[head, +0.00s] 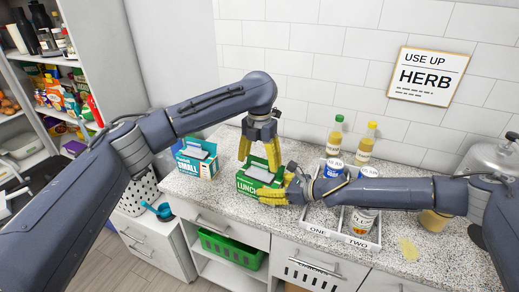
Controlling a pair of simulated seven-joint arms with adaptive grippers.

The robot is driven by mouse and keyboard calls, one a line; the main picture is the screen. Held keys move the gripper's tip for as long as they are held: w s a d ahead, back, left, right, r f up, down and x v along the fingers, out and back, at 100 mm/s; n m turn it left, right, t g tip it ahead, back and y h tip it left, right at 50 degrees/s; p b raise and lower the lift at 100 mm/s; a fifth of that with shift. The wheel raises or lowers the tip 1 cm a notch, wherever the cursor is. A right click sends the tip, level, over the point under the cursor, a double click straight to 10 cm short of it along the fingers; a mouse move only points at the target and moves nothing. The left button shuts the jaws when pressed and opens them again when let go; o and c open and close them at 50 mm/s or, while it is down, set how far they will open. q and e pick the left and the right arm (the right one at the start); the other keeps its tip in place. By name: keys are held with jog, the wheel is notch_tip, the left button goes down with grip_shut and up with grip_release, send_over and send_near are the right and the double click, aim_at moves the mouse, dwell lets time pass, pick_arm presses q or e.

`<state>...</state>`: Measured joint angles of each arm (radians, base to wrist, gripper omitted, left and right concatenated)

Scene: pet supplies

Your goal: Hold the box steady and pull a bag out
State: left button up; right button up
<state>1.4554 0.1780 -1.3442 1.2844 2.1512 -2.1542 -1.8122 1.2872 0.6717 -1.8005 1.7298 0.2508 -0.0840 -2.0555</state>
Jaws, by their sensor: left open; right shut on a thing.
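A green box (247,184) marked LUNCH stands on the counter, with pale grey bags (260,173) showing in its open top. My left gripper (259,158) points down just above this box, its yellow fingers spread on either side of the opening, with nothing seen held. My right gripper (270,193) reaches in from the right and is shut on the green box at its right front side, hiding part of that side. A teal box (192,168) marked SMALL, with grey bags (199,151) in its top, stands to the left.
Right of the green box, a white divided tray (322,231) labelled ONE and TWO holds bottles and blue-labelled cans (333,167). My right arm passes over the tray. Speckled counter (225,209) is bare in front of the boxes.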

aim_at(259, 164)
pick_arm(q)
jog(key=shift+f, duration=1.8)
jog(key=shift+c, duration=0.4)
grip_shut()
jog(key=c, duration=1.7)
grip_release()
jog(key=o, duration=1.8)
jog(key=shift+r, duration=0.15)
notch_tip(259, 164, up, 12)
jog(key=shift+f, duration=0.15)
